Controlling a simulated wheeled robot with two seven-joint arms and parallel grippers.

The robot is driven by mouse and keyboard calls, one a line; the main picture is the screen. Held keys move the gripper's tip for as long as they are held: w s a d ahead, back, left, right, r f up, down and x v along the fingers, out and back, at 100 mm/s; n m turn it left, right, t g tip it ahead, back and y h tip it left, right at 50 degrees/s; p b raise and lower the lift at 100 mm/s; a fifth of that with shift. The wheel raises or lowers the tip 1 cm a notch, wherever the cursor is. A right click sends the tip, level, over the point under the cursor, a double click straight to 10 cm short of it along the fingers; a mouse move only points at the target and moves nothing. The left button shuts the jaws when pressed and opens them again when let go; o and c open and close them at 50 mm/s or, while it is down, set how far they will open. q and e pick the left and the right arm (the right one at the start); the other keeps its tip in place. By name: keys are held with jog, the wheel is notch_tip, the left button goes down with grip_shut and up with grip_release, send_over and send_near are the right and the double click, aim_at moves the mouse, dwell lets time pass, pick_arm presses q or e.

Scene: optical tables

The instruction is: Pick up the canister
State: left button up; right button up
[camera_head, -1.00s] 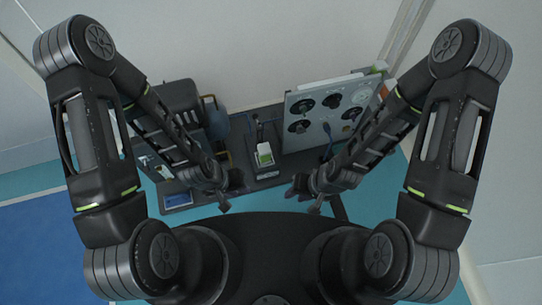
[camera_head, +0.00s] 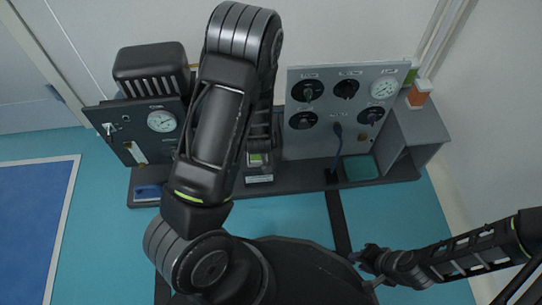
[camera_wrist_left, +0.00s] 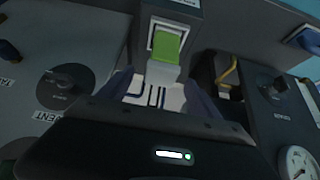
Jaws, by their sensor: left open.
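I cannot tell for certain which thing is the canister. A small white item with a green face (camera_head: 257,160) stands at the middle of the grey bench, mostly hidden behind my left arm in the head view. In the left wrist view it (camera_wrist_left: 166,48) sits straight ahead, in a dark holder. My left gripper (camera_wrist_left: 160,92) is open, with its blurred fingers on either side of the item's near end; contact cannot be made out. My right gripper (camera_head: 370,265) is low at the right, away from the bench; its jaws are too small to read.
A grey panel with black knobs and a gauge (camera_head: 320,140) stands right of the item. A smaller gauge panel (camera_head: 140,125) and a black ribbed unit (camera_head: 152,68) stand left. An orange and white container (camera_head: 418,93) rests on a grey cabinet (camera_head: 420,130). Teal floor lies in front.

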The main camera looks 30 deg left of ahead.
pick_arm(q)
jog(key=shift+b+x, duration=0.55)
jog(key=shift+x, duration=0.75)
jog(key=b+x, duration=0.3)
jog(key=x, duration=0.2)
jog(key=shift+s+f, duration=0.15)
jog(key=shift+f, duration=0.05)
jog(key=shift+r, duration=0.1)
jog(key=shift+a, duration=0.1)
grip_shut()
dwell(0.3)
